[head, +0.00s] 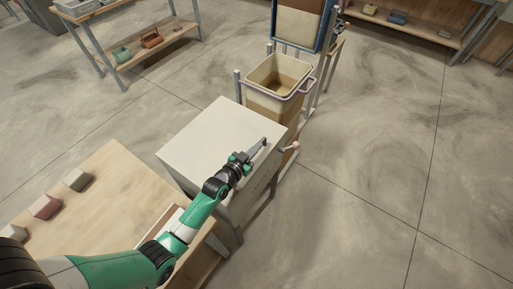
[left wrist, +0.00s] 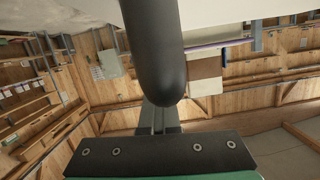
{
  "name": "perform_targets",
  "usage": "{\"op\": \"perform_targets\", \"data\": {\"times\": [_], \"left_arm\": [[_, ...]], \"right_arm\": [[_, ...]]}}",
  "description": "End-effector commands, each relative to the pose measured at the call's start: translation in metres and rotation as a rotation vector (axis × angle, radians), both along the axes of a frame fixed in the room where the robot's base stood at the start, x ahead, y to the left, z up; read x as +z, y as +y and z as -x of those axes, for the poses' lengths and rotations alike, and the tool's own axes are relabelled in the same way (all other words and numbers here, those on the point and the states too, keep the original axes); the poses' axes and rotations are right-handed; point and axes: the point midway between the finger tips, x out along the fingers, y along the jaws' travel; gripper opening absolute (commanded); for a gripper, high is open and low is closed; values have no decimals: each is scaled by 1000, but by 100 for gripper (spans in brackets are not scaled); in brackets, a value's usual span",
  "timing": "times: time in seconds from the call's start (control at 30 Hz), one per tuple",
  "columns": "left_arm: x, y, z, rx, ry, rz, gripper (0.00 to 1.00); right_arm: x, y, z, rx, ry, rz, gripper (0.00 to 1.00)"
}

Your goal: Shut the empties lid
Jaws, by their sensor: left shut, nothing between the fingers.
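A pale, flat-topped box stands in the middle of the head view. Its pale top panel (head: 212,138) looks level and covers the box; I take it for the empties lid, though no label shows. My left gripper (head: 260,146) is shut and empty at the right front edge of this panel; I cannot tell whether it touches. In the left wrist view a dark rounded bar (left wrist: 153,55) hangs in front of the gripper and hides part of the view. A pale surface (left wrist: 230,10) lies along the top there. My right gripper is not in view.
A tan bin with a pinkish rim (head: 310,88) stands behind the box. A pink-knobbed lever (head: 295,146) sticks out at the box's right. A wooden table (head: 110,205) with several small blocks is at the left. The floor at right is clear.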

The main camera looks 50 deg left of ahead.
Motion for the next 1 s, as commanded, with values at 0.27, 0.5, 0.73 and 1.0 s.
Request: {"op": "perform_targets", "data": {"times": [0.27,0.5,0.73,1.0], "left_arm": [[11,-2,3,0,20,5,0],[47,-13,25,4,9,3,0],[60,-32,74,4,5,1,0],[64,-39,91,5,0,0,0]], "right_arm": [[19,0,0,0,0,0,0],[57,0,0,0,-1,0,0],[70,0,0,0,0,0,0],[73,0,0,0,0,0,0]]}}
